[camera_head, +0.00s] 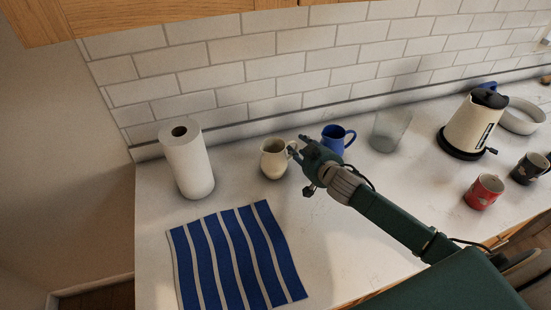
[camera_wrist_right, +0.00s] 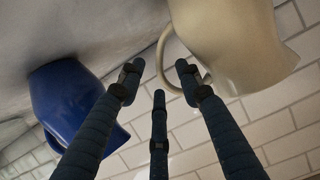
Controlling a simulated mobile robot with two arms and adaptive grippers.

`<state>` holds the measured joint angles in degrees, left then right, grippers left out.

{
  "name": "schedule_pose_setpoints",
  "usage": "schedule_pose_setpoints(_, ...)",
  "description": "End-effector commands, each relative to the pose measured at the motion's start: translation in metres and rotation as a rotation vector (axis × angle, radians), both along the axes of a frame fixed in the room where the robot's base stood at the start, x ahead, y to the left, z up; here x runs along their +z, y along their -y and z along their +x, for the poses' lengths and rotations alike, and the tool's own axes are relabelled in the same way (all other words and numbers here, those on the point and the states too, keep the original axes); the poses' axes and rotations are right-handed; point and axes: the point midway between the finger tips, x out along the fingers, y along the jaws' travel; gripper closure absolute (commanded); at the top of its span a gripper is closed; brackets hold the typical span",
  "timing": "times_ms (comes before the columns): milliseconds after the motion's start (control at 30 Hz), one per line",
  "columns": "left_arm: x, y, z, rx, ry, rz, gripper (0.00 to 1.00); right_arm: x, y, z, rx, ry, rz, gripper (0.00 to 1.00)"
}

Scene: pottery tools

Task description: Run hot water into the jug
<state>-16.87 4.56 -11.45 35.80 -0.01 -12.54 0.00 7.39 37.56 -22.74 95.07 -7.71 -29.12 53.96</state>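A cream jug (camera_head: 273,160) stands upright on the counter at the back, its handle toward my right gripper. My right gripper (camera_head: 299,147) is beside that handle, with its arm coming in from the right. In the right wrist view the cream jug (camera_wrist_right: 235,40) is at upper right and its curved handle lies by the fingertips. The fingers (camera_wrist_right: 158,78) are spread apart and not closed on the handle; whether they touch it I cannot tell. A cream kettle (camera_head: 471,126) with a black lid and base stands at the right. My left gripper is not in view.
A blue jug (camera_head: 335,140) stands close behind my right gripper, also at left in the wrist view (camera_wrist_right: 65,98). A clear glass container (camera_head: 390,130), red mug (camera_head: 483,192), dark mug (camera_head: 529,168) and pale bowl (camera_head: 522,117) stand rightward. A paper roll (camera_head: 187,160) and striped cloth (camera_head: 238,258) are left.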

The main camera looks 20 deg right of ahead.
Motion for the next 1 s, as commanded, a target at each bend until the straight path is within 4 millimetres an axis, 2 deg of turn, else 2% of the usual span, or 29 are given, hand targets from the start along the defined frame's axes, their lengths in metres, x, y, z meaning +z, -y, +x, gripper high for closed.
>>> schedule_pose_setpoints(133, -0.001, -0.002, -0.007, 0.000, -0.011, 0.002, 0.71, 0.000, 0.000, 0.000, 0.000, 0.000, 0.000, 0.65)
schedule_pose_setpoints(167, -0.001, -0.002, -0.008, 0.000, -0.012, 0.003, 0.71, 0.000, 0.000, 0.000, 0.000, 0.000, 0.000, 0.69)
schedule_pose_setpoints(300, -0.001, -0.002, -0.011, 0.000, -0.016, 0.002, 0.71, 0.000, 0.000, 0.000, 0.000, 0.000, 0.000, 0.97)
schedule_pose_setpoints(333, -0.001, -0.002, -0.011, 0.000, -0.016, 0.003, 0.71, 0.000, 0.000, 0.000, 0.000, 0.000, 0.000, 1.00)
schedule_pose_setpoints(767, -0.001, -0.002, -0.010, 0.000, -0.015, 0.003, 0.71, 0.003, 0.000, 0.000, 0.001, 0.003, 0.000, 1.00)
schedule_pose_setpoints(867, -0.002, -0.002, -0.010, 0.000, -0.014, 0.003, 0.71, 0.008, 0.000, 0.001, 0.001, 0.005, 0.000, 1.00)
schedule_pose_setpoints(1000, -0.004, -0.002, -0.009, 0.000, -0.013, 0.003, 0.71, 0.026, 0.000, 0.001, 0.001, 0.008, 0.000, 1.00)
